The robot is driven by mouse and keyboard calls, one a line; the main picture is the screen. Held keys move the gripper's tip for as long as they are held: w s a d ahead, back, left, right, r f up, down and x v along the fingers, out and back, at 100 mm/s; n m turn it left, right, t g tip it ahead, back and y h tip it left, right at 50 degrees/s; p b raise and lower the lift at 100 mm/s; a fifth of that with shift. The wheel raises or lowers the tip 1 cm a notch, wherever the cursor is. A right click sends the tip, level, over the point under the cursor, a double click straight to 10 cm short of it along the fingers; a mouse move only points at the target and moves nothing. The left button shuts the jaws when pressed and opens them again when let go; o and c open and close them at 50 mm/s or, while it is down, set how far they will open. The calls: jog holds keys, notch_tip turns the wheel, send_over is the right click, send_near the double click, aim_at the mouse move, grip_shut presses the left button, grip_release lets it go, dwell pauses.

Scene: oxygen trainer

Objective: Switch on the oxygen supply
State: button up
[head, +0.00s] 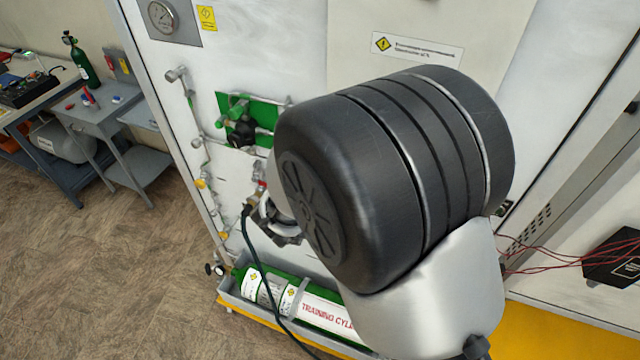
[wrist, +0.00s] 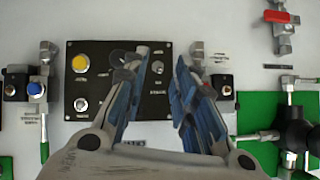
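A black control panel (wrist: 99,125) on the white wall carries a yellow round button (wrist: 80,63), a silver round control (wrist: 81,104) and a small toggle-like part (wrist: 158,67). Its lettering is too small to read. My gripper (wrist: 164,65) is open and empty in front of the panel's right side. Its fingers hide part of the panel, and contact cannot be told. In the head view my arm covers this panel and most of the gripper. A green oxygen-type cylinder (head: 322,311), labelled "TRAINING CYL…", lies in a tray (head: 234,299) at the wall's foot.
A black knob (wrist: 297,131) sits on a green plate at right, below a red-handled valve (wrist: 277,17). A blue button (wrist: 37,90) is at left. The head view shows a gauge (head: 162,17), pipework, a hanging dark cable and a side bench (head: 100,120). Floor at left is clear.

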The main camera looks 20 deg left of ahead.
jog(key=v, duration=1)
jog(key=shift+s, duration=0.15)
jog(key=d+r+n+g+y+b, duration=0.25)
jog(key=d+y+b, duration=0.25)
jog(key=d+b, duration=0.4)
jog(key=s+d+f+g+h+b, duration=0.2)
jog(key=s+d+f+b, duration=0.1)
jog(key=s+d, duration=0.5)
jog(key=s+d+f+g+h+b, duration=0.1)
jog(key=s+d+f+h+b, duration=0.2)
jog(key=d, duration=1.1)
jog(key=s+f+b, duration=0.1)
jog(key=s+f, duration=0.2)
jog(key=s, duration=0.3)
jog(key=shift+s+g, duration=0.25)
jog(key=shift+g, duration=0.1)
jog(key=shift+d, duration=0.1)
